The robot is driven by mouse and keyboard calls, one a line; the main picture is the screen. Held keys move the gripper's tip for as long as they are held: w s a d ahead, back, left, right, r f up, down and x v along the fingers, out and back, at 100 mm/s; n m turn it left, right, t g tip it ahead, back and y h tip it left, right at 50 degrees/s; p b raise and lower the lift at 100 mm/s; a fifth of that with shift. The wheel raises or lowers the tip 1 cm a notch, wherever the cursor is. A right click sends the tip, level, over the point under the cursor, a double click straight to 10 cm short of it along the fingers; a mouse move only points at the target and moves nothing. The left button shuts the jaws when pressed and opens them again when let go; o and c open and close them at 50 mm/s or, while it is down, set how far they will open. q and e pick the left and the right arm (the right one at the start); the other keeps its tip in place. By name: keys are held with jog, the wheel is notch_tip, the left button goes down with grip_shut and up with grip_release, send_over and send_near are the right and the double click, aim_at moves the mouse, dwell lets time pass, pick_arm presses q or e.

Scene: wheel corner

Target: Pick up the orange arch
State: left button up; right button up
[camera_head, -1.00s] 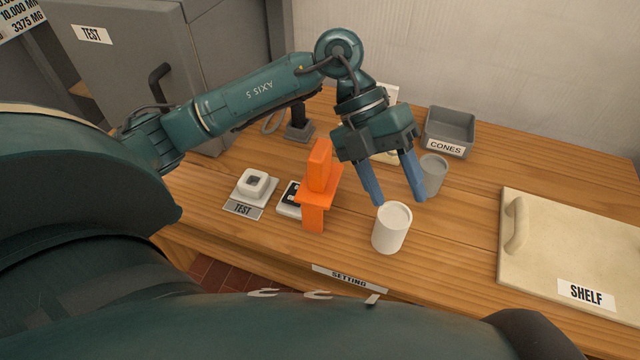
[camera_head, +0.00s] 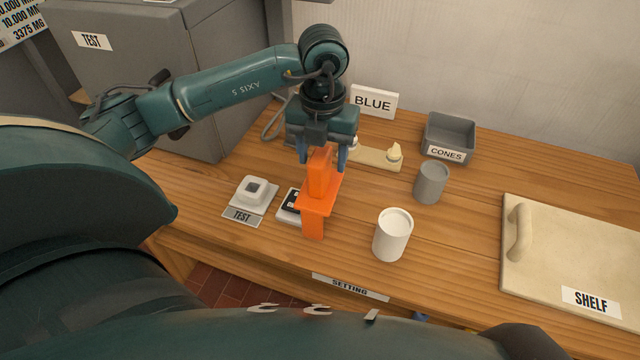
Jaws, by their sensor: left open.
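The orange arch (camera_head: 316,204) stands upright on the wooden table, left of the white cup. My left gripper (camera_head: 322,156) is open and points down at the arch's top. Its two blue fingers show to the left and right of the upper orange block, with the block's top between them in the picture. I cannot tell whether the fingers touch it or are partly behind it. The gripper holds nothing that I can see. My right gripper does not show.
A white cup (camera_head: 393,234) and a grey cup (camera_head: 431,182) stand to the right. A white button box (camera_head: 254,192) and a dark-topped device (camera_head: 290,203) are to the left.

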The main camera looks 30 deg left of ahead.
aim_at(320, 190)
pick_arm(q)
jog(key=f, duration=0.3)
jog(key=shift+a+f+p, duration=0.3)
jog(key=shift+f, duration=0.5)
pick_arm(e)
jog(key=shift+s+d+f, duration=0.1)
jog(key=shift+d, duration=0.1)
pick_arm(q)
jog(key=c, duration=1.1)
jog(key=shift+c, duration=0.2)
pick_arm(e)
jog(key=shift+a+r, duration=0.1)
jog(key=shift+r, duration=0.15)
pick_arm(q)
jog(key=shift+w, duration=0.1)
